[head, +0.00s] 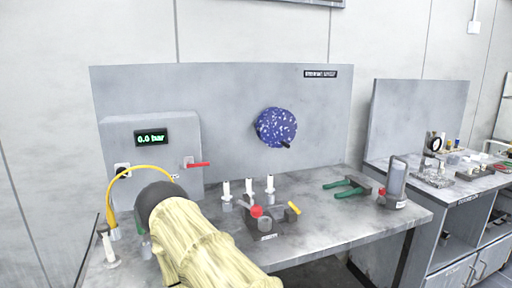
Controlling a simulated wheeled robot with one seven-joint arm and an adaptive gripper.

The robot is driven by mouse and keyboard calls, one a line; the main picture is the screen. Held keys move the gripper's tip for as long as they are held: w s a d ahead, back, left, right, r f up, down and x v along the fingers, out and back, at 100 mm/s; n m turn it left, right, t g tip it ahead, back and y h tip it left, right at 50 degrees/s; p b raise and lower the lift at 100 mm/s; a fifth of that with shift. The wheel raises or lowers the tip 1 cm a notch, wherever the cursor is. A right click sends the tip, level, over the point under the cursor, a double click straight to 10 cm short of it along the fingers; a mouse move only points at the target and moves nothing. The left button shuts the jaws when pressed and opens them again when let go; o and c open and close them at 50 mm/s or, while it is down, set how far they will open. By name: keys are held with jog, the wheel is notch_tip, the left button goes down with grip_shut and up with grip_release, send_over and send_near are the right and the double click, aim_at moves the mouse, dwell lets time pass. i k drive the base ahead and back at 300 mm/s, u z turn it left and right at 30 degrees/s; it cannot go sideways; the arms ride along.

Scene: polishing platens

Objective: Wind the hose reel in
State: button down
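A round blue disc with white speckles (276,127) is mounted on the grey back panel. A small dark handle (287,145) sticks out at its lower right. It looks like the reel, but no hose is visible on it. A yellow hose (113,196) arches at the left in front of the grey box and runs down towards the bench top. My arm, pale yellow with a dark rounded end, rises from the bottom at lower left, well away from the disc. My gripper's fingers do not show. The arm hides part of the bench and the hose's right end.
The grey box (185,132) has a display reading 0.0 bar (152,138) and a red lever (197,165). The panel around the disc is clear.

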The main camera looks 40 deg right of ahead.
aim_at(277, 126)
jog(key=z, duration=0.5)
jog(key=i, duration=0.4)
jog(key=z, duration=0.95)
jog(key=i, duration=0.65)
jog(key=z, duration=0.15)
